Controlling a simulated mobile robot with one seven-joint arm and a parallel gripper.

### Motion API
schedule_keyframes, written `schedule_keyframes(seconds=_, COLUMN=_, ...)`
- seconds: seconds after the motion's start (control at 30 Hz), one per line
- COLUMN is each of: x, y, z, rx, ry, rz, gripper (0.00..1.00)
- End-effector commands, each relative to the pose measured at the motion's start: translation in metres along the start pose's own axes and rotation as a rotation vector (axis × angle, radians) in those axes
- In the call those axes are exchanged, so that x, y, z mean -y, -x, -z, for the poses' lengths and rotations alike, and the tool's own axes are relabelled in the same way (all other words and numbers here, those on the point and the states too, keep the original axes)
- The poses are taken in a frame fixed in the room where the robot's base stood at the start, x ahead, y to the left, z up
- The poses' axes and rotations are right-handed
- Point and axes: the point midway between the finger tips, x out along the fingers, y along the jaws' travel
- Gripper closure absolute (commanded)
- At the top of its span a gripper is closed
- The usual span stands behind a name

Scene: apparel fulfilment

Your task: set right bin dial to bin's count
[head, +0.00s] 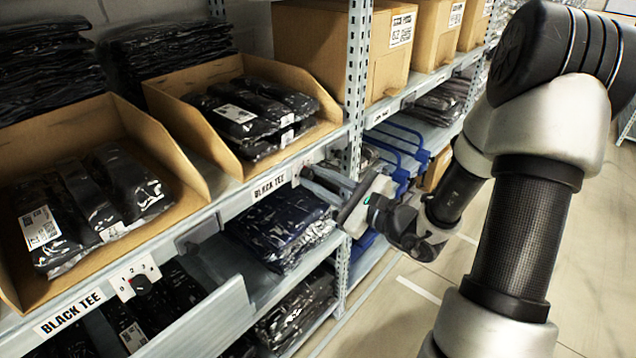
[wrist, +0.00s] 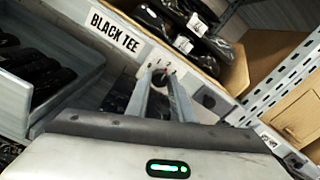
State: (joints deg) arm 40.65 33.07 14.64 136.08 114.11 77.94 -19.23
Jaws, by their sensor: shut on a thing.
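Right of the label is the white dial plate (wrist: 158,57), with some small marks readable. My gripper (head: 306,174) reaches in from the right, its fingers (wrist: 160,76) shut on the dial knob at this plate. The fingers mostly hide the knob, so its setting cannot be read.
Bagged clothes (head: 283,225) lie on the shelf below. A metal upright (head: 356,75) stands just right of the right bin. The aisle floor (head: 400,320) is clear.

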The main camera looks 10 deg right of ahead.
Motion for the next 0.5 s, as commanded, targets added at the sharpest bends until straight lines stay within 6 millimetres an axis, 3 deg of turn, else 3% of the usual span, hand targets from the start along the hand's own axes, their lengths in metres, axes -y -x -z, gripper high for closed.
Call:
schedule_keyframes(seconds=0.4, x=-0.0002, y=0.0005, z=0.0005, rx=-0.002, ry=0.008, rz=-0.001, gripper=1.00)
schedule_keyframes(seconds=0.43, x=-0.0003, y=0.0005, z=0.0005, rx=-0.002, ry=0.008, rz=-0.001, gripper=0.78)
schedule_keyframes(seconds=0.5, x=-0.0002, y=0.0005, z=0.0005, rx=-0.002, ry=0.007, rz=-0.001, gripper=0.66)
